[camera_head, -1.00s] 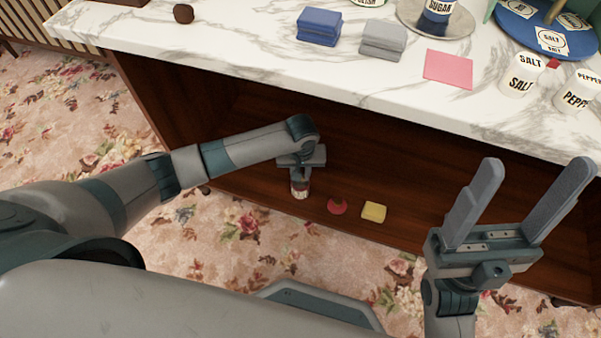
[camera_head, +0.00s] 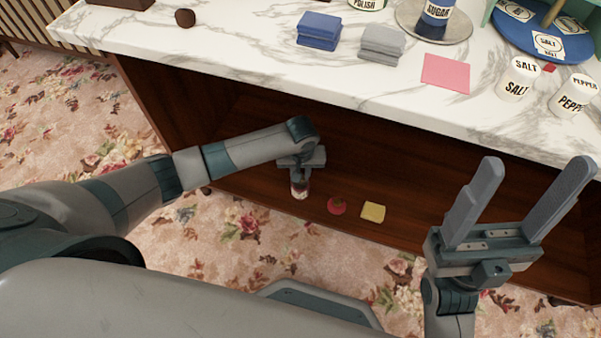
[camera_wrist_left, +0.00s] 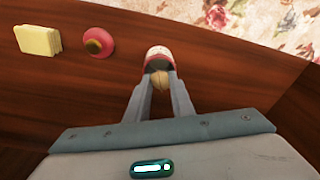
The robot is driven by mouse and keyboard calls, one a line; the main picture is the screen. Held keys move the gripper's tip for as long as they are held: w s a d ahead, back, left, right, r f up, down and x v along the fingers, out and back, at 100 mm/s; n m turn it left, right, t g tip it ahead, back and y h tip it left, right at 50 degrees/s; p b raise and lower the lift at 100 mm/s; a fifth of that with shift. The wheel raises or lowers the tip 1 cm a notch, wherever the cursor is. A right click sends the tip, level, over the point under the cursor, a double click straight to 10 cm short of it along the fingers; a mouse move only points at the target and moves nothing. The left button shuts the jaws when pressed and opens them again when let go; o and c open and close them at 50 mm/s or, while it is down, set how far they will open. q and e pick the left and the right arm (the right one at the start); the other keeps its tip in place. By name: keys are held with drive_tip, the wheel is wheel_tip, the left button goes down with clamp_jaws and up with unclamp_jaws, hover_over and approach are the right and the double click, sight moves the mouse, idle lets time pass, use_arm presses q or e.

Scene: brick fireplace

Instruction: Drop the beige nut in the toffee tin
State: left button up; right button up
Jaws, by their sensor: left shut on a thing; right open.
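My left gripper (camera_head: 300,177) reaches down to the lower wooden shelf. In the left wrist view its fingers (camera_wrist_left: 160,84) are shut on a small beige nut (camera_wrist_left: 160,79). A red and white tin (camera_wrist_left: 158,54) stands just past the fingertips, its label unreadable; I take it as the toffee tin. In the head view the tin (camera_head: 300,191) shows just below the gripper, and the nut is not clearly visible. I cannot tell whether the nut is above or inside the rim. My right gripper (camera_head: 535,175) is open and empty at the right.
A red round object (camera_head: 337,206) and a yellow block (camera_head: 373,212) sit on the shelf right of the tin. The marble top (camera_head: 240,55) overhangs it, holding blue cloths (camera_head: 319,30), grey cloths (camera_head: 382,43), a pink sheet (camera_head: 446,73) and a salt pot (camera_head: 518,80).

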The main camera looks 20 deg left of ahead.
idle(0.3)
use_arm(q)
drive_tip(key=o, duration=1.1)
